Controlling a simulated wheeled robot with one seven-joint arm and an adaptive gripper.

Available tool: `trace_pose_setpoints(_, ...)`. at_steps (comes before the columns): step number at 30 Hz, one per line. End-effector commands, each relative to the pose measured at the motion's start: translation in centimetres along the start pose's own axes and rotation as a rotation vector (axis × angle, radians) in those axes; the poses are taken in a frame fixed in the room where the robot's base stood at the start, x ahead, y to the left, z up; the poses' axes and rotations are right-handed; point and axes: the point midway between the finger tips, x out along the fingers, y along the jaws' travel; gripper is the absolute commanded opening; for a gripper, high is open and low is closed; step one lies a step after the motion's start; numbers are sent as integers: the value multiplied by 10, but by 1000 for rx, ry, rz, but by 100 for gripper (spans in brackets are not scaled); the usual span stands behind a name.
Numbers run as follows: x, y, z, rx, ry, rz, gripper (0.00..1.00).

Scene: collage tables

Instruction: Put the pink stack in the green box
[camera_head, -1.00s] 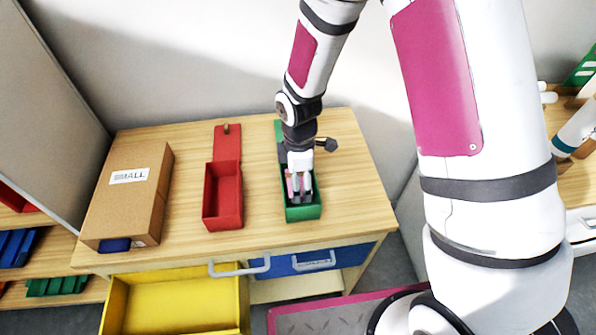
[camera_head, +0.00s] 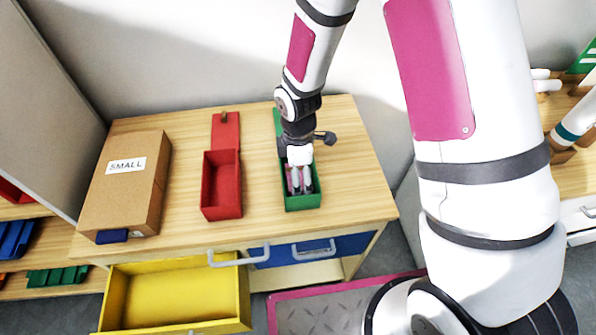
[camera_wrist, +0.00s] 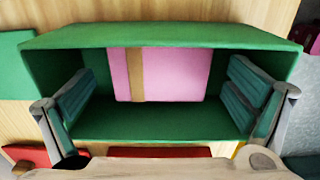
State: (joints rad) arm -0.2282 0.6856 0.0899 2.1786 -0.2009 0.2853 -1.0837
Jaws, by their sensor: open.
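The pink stack (camera_wrist: 180,75), with a tan band across it, lies inside the green box in the wrist view. The green box (camera_head: 303,203) stands with its lid open on the wooden table; its far wall (camera_wrist: 150,38) shows in the wrist view. My gripper (camera_head: 302,190) points down into the box. In the wrist view its two fingers (camera_wrist: 160,105) are spread wide, one on each side of the pink stack and apart from it. The gripper hides much of the box's inside in the head view.
An open red box (camera_head: 221,190) stands left of the green box. A cardboard box labelled SMALL (camera_head: 125,185) is at the table's left. A yellow drawer (camera_head: 178,295) is pulled out below; a blue drawer (camera_head: 320,250) looks shut. The table's right side is clear.

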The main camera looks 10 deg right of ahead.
Motion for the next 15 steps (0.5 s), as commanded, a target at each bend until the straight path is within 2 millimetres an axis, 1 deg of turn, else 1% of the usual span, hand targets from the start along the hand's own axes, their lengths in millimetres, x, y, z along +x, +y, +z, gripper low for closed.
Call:
trace_pose_setpoints(5,-1,0,0,0,0,0,98)
trace_pose_setpoints(8,-7,1,0,1,1,2,98)
trace_pose_setpoints(11,-20,1,0,2,1,4,98)
trace_pose_setpoints(15,-48,2,0,2,2,6,98)
